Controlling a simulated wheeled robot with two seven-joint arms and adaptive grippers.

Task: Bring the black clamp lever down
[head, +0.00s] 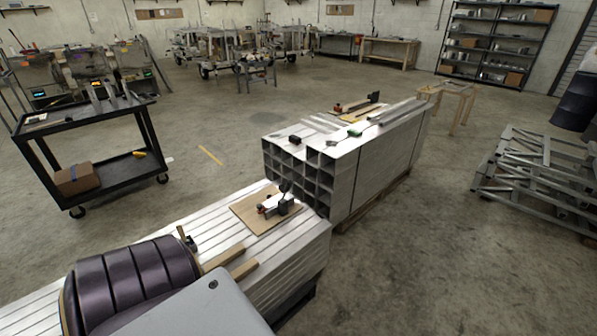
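A small toggle clamp (283,206) is mounted on a wooden board (245,212) on the near stack of aluminium profiles. Its black lever (285,187) appears to stand up above the clamp body. A white part and a small red part show at the clamp's left side, but their details are too small to tell. A second board (352,116) on the farther, higher stack carries another device with a red part (338,108) and a dark bar (374,97). Neither of my grippers is in view.
The near profile stack (195,231) also carries wooden blocks (222,258). The higher stack of square tubes (345,175) stands just behind it. A dark ribbed shape (130,275) blocks part of the lower left. A black cart (85,120) stands left.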

